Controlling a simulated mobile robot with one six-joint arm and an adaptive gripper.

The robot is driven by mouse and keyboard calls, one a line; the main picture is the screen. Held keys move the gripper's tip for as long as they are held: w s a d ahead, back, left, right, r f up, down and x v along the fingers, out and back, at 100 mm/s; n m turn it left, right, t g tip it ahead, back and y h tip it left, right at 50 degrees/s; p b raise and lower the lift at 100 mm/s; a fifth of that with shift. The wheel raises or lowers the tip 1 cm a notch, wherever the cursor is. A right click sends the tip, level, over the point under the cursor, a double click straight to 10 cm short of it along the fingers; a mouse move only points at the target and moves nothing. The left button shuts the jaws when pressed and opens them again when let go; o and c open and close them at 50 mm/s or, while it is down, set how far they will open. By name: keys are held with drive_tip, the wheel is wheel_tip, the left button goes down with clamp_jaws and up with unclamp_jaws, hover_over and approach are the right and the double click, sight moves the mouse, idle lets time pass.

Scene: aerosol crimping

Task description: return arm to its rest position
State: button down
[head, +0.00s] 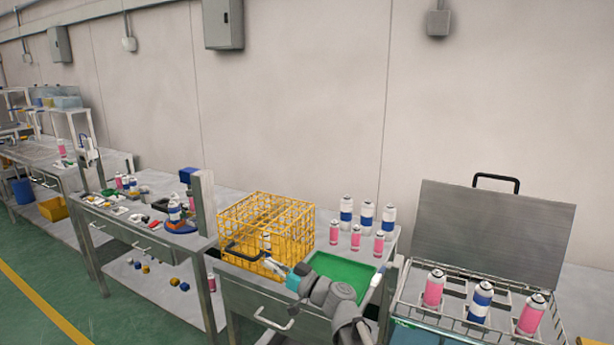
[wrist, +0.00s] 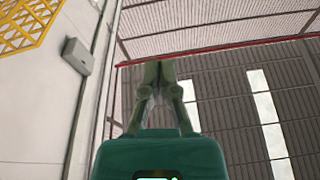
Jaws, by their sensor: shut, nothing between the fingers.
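My arm reaches in from the bottom of the head view, over the front of the middle bench. My gripper (head: 271,265) is at the front of the yellow wire basket (head: 285,212), and I cannot tell whether it touches it. In the wrist view my gripper (wrist: 160,72) has its fingertips together with nothing between them. That view looks up at the roof, with yellow mesh at the top left. A can shows partly through the basket wires.
A green tray (head: 343,270) lies right of the basket, close to my arm. Several pink and blue-white cans (head: 367,217) stand behind it. At right, an open-lidded metal case (head: 490,235) holds three cans. A post (head: 203,205) stands left of the basket.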

drive_tip(key=s+d+f+m+g+h+p, duration=0.3)
drive_tip(key=s+d+f+g+h+p, duration=0.3)
drive_tip(key=d+f+h, duration=0.4)
drive_tip(key=s+d+f+m+g+h+p, duration=0.1)
drive_tip(key=s+d+m+h, duration=0.3)
drive_tip(key=d, duration=0.4)
drive_tip(key=s+d+f+m+g+h+p, duration=0.1)
drive_tip(key=s+d+f+m+g+h, duration=0.1)
drive_tip(key=d, duration=0.5)
drive_tip(key=s+f+m+h, duration=0.1)
drive_tip(key=m+h, duration=0.1)
drive_tip(key=shift+s+d+f+h, duration=0.3)
drive_tip(key=shift+s+d+f, duration=0.05)
drive_tip(key=shift+s, duration=0.05)
